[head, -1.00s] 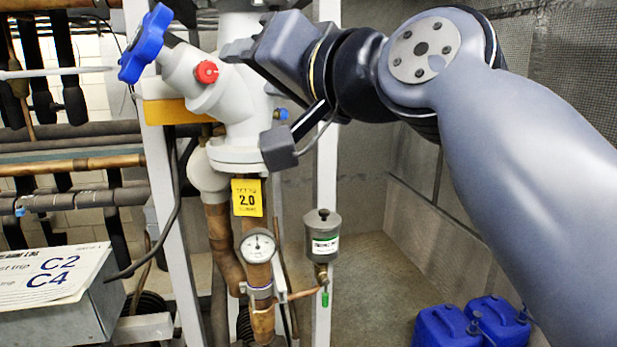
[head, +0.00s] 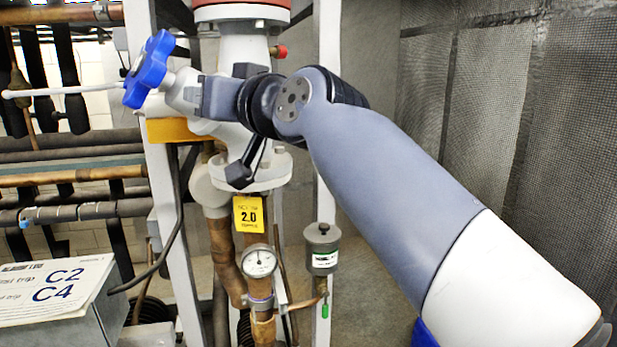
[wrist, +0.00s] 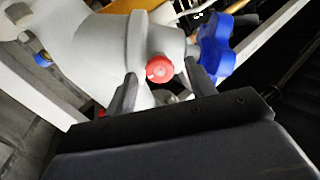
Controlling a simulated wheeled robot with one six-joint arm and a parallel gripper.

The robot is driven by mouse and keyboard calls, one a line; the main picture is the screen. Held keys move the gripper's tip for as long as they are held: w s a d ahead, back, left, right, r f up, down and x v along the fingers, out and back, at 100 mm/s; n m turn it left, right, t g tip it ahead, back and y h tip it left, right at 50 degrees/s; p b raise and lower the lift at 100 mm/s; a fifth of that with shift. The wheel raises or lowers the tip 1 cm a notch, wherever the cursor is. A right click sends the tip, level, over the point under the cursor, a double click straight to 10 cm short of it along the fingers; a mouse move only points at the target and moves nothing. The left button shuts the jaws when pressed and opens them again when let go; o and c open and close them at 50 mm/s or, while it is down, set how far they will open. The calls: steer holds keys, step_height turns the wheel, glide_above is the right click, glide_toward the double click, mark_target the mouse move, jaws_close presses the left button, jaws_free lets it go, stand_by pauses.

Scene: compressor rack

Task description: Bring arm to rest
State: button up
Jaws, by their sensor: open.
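My gripper (wrist: 162,88) is open in the wrist view, its two dark fingers spread in front of the pale grey valve body (wrist: 90,50). A round red cap (wrist: 160,68) shows between the fingers; whether they touch anything I cannot tell. The blue handwheel (wrist: 215,45) is just beyond the right finger. In the head view my gripper (head: 192,95) is beside the valve neck, right of the blue handwheel (head: 148,68). My wrist and gripper hide part of the valve there, and the fingertips are hard to make out. My forearm reaches in from the lower right.
A yellow 2.0 tag (head: 249,215), a round gauge (head: 259,261) and a grey canister (head: 322,248) are below my wrist. A white post (head: 328,120) stands behind my arm. A labelled box (head: 60,295) is lower left. Mesh panels (head: 480,110) line the right side.

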steer(key=s+d+n+b, duration=0.1)
steer(key=s+d+n, duration=0.3)
steer(key=n, duration=0.6)
steer(key=shift+s+d+n+b, duration=0.15)
steer(key=shift+s+n+b, duration=0.15)
steer(key=shift+s, duration=0.2)
stand_by(0.4)
steer(key=shift+f, duration=0.1)
